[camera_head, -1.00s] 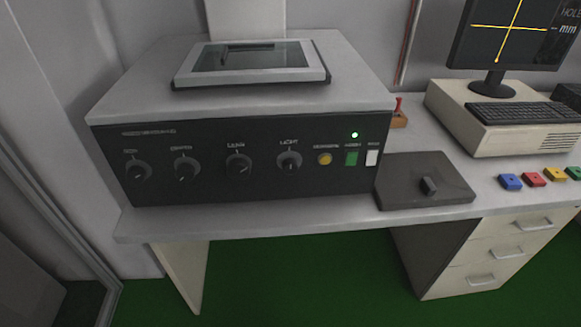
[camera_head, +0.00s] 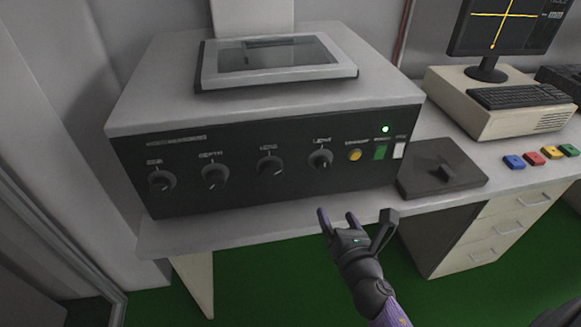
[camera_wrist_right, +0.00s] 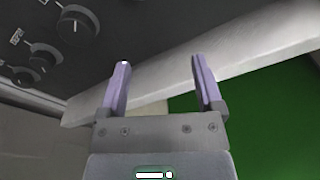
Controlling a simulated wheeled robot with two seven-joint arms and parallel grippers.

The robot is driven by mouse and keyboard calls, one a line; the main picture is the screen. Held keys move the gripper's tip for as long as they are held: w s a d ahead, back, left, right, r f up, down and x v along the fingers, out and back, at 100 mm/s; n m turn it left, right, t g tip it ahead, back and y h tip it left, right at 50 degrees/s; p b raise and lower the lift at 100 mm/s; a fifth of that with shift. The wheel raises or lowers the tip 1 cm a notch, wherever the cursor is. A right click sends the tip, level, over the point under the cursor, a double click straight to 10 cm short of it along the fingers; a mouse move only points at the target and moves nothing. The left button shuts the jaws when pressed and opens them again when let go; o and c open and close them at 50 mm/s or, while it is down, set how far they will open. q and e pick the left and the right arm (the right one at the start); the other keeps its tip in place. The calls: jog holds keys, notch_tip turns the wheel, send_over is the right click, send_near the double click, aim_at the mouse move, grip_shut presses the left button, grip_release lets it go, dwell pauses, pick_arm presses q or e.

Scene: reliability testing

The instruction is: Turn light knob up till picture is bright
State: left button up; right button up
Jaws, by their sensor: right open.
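The light knob (camera_head: 320,159) is the rightmost of several round black knobs on the dark front panel of the grey machine (camera_head: 262,165). It stands left of a yellow button. The picture is on the monitor (camera_head: 497,25) at the top right, a yellow cross on a dark screen. My right gripper (camera_head: 338,216) is open and empty, below and in front of the panel, apart from the light knob. In the right wrist view its two purple fingers (camera_wrist_right: 160,75) are spread, with knobs (camera_wrist_right: 76,26) at the upper left. My left gripper is not in view.
The desk edge (camera_head: 270,233) runs below the panel. A yellow button (camera_head: 355,155), a green switch (camera_head: 380,152) and a white switch (camera_head: 399,150) are right of the light knob. Colored blocks (camera_head: 533,159) lie farther right.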

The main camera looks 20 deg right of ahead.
aim_at(325, 168)
jog(key=w+r, duration=0.1)
jog(key=w, duration=0.2)
jog(key=w+d+r+n, duration=0.1)
jog(key=w, duration=0.2)
jog(key=w+d+r+n+t, duration=0.1)
jog(key=w+r, duration=0.1)
jog(key=w, duration=0.1)
jog(key=shift+w+d+h, duration=0.15)
jog(key=shift+w+h, duration=0.15)
jog(key=shift+w+d+r+b, duration=0.1)
jog(key=shift+w+b, duration=0.2)
jog(key=shift+w, duration=0.1)
jog(key=shift+c, duration=0.5)
jog(key=c, duration=0.5)
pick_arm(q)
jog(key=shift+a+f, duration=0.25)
pick_arm(e)
grip_shut()
